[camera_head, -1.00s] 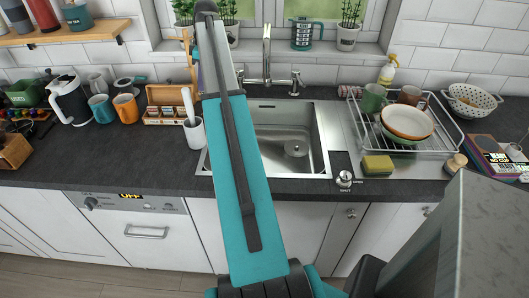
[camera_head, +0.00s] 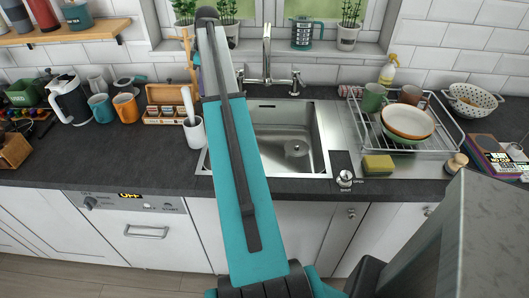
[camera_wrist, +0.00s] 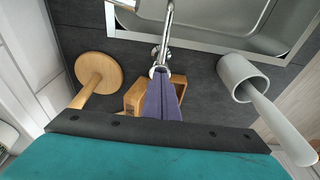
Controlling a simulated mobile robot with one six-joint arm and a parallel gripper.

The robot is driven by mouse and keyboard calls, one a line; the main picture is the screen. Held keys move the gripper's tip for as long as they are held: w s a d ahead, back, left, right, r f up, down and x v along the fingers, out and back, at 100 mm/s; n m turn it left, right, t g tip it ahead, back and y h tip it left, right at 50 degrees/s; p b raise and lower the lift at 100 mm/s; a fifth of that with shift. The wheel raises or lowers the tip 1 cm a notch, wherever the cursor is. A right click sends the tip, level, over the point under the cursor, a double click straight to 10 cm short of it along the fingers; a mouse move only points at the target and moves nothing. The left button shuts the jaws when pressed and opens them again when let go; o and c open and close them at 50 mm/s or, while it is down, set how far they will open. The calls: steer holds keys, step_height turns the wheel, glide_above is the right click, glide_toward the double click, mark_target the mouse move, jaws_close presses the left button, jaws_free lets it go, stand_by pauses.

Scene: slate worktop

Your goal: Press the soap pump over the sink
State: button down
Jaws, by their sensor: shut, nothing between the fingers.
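A pale bottle with a yellow label and a pump-like top (camera_head: 388,71) stands behind the dish rack, right of the sink; it is the likeliest soap pump. The steel sink (camera_head: 324,140) is in the middle of the worktop, with a chrome tap (camera_head: 267,52) behind it. My teal arm hides the sink's left part in the head view. In the wrist view my gripper (camera_wrist: 161,78) is shut and empty, its slim fingers between a round-based wooden stand (camera_wrist: 97,75) and a white crock (camera_wrist: 236,75). The sink edge and tap are beyond the fingertips. The bottle is not in that view.
A yellow sponge (camera_head: 378,165) and a metal knob (camera_head: 345,178) are by the sink's right front. A wooden box (camera_head: 165,104) and orange mug (camera_head: 125,108) stand left. The front worktop at left is clear.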

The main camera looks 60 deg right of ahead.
steer(key=shift+f, duration=0.2)
steer(key=shift+r+p, duration=0.8)
steer(key=shift+r, duration=0.45)
steer(key=shift+f+b, duration=0.35)
steer(key=shift+f, duration=0.95)
steer(key=shift+r, duration=0.15)
stand_by(0.4)
steer(key=shift+r+p, duration=0.8)
steer(key=shift+r, duration=0.35)
step_height(320, 180, up, 6)
steer(key=p, duration=0.4)
stand_by(0.5)
stand_by(0.5)
